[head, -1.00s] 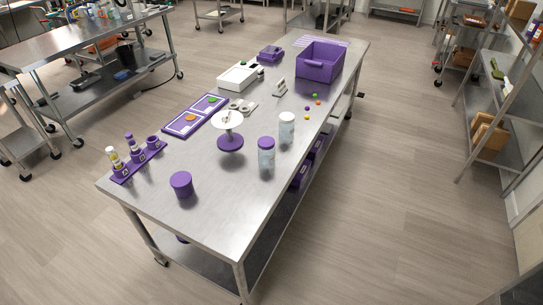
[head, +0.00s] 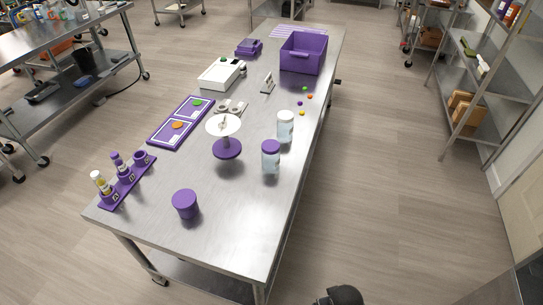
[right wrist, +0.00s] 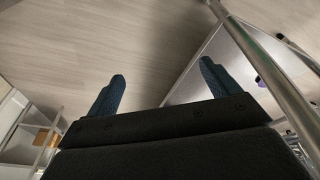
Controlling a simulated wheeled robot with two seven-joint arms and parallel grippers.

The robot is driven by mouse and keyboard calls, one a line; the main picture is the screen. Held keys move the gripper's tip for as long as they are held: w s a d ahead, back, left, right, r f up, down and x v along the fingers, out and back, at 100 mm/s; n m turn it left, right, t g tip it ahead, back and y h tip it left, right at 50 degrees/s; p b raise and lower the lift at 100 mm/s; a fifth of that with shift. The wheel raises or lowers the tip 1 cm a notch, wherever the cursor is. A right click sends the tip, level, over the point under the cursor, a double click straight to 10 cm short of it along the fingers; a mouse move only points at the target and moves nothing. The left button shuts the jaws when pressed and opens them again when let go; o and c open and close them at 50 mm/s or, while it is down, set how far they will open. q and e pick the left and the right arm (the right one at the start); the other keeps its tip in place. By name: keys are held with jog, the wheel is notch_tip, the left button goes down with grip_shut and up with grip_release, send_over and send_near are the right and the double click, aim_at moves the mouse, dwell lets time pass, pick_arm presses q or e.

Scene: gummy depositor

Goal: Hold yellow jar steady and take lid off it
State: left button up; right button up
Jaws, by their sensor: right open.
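In the head view, a small bottle with yellow on it and a white cap (head: 101,183) stands upright in the purple rack (head: 126,183) at the table's left edge. It is the only yellow container I can make out. A second bottle with a purple cap (head: 117,160) stands in the rack beside it. My right gripper (right wrist: 163,86) shows in its wrist view, with its two fingers wide apart and nothing between them, pointing over the floor near the table's metal edge. My left gripper is not in view.
A purple canister (head: 185,204), a cake-stand-like pedestal (head: 227,149), a purple-lidded clear jar (head: 270,158) and a white-lidded jar (head: 285,127) stand on the steel table (head: 235,220). A purple bin (head: 303,53) is at the far end. The floor right of the table is open.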

notch_tip(320, 180, up, 8)
jog(key=w+n, duration=0.2)
jog(key=w, duration=0.1)
jog(key=n+t+h, duration=0.5)
jog(key=n+t, duration=0.5)
jog(key=n, duration=1.7)
send_near(271, 148)
jog(key=x, duration=0.4)
jog(key=shift+w+a+f+p, duration=0.1)
jog(key=shift+a+f+p, duration=0.2)
jog(key=shift+p, duration=0.1)
jog(key=shift+w+d, duration=0.1)
jog(key=shift+w, duration=0.4)
jog(key=shift+p+x, duration=0.65)
jog(key=shift+x, duration=0.35)
jog(key=p+x, duration=0.2)
jog(key=x, duration=0.2)
jog(key=shift+f, duration=0.25)
jog(key=shift+w+d+f, duration=0.15)
jog(key=shift+w+f, duration=0.05)
jog(key=shift+f, duration=0.05)
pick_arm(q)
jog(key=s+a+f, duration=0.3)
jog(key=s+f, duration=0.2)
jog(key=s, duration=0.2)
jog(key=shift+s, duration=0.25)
